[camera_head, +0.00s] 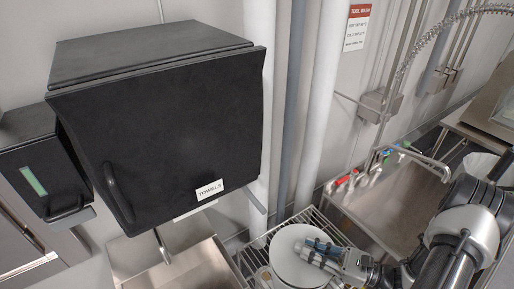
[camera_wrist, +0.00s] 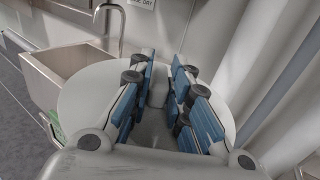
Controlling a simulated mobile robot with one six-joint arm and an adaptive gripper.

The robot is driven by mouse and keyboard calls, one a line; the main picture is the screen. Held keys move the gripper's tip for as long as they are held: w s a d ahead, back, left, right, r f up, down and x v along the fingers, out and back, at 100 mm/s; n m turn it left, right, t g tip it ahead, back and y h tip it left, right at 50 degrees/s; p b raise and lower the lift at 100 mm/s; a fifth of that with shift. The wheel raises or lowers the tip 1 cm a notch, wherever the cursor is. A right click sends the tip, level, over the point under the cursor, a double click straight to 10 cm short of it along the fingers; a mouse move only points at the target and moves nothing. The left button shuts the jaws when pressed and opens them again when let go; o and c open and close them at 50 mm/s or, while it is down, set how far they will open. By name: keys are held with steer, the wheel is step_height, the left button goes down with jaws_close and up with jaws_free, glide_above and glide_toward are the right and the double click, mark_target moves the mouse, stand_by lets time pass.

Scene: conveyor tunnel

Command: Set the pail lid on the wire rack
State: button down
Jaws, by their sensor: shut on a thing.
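The pail lid is a round, pale white disc (camera_head: 288,243) in the lower middle of the head view, over the wire rack (camera_head: 327,228). The lid hides much of the rack. My gripper (camera_head: 313,247) reaches in from the right. In the wrist view the lid (camera_wrist: 82,98) spreads out behind the blue-padded fingers. My gripper (camera_wrist: 160,78) is shut on the lid at a pale raised part between the pads. I cannot tell whether the lid touches the rack or is held above it.
A black towel cabinet (camera_head: 170,125) hangs at the left above a metal basin (camera_head: 190,268). Grey and white pipes (camera_head: 318,110) rise behind the rack. A steel sink (camera_head: 385,212) with a faucet (camera_head: 425,163) is at the right.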

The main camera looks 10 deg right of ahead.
steer(key=w+a+r+g, duration=0.1)
steer(key=w+a+r, duration=0.7)
steer(key=w+a, duration=0.3)
steer(key=shift+a+n+y, duration=0.4)
